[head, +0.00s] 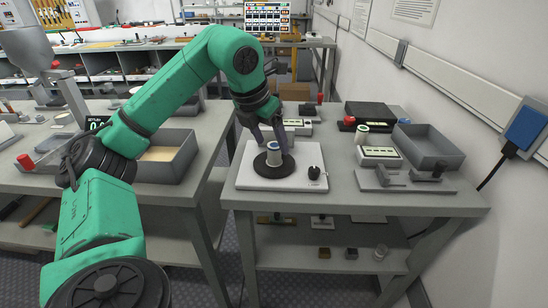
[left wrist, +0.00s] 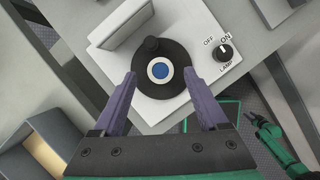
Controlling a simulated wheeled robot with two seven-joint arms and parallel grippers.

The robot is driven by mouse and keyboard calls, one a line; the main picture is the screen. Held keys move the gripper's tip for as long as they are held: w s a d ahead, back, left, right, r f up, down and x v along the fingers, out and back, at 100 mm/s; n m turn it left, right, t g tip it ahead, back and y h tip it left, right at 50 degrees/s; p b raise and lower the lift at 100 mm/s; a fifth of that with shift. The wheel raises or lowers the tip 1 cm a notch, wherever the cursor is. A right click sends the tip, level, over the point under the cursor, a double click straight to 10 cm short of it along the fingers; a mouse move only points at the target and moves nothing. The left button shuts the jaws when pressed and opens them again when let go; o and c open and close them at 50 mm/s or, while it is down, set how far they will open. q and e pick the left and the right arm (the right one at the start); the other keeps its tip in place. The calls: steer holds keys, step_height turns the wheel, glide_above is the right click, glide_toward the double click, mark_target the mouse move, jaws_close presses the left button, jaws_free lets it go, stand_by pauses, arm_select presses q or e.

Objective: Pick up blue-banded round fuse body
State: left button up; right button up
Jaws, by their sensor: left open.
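The blue-banded round fuse body (head: 274,159) stands upright on a black round base on a white lamp plate (head: 254,182). In the left wrist view its top shows as a white ring with a blue centre (left wrist: 160,71), in the middle of the black disc (left wrist: 172,89). My left gripper (head: 274,142) comes down over it with purple fingers. In the left wrist view the left gripper (left wrist: 168,84) is open, with one finger on each side of the fuse body and a clear gap to both. My right gripper is not in view.
A black knob (head: 314,172) sits on the plate, marked ON, OFF and LAMP in the left wrist view. To the right stand a small meter box (head: 379,157), another round piece (head: 362,133) and a grey bin (head: 428,144). A grey tray (head: 168,156) is on the left bench.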

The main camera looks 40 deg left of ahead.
mark_target(273, 146)
arm_select(q)
steer(key=x, duration=0.3)
steer(key=shift+w+f, duration=0.1)
steer(key=shift+f, duration=0.1)
steer(key=shift+r, duration=0.1)
jaws_close()
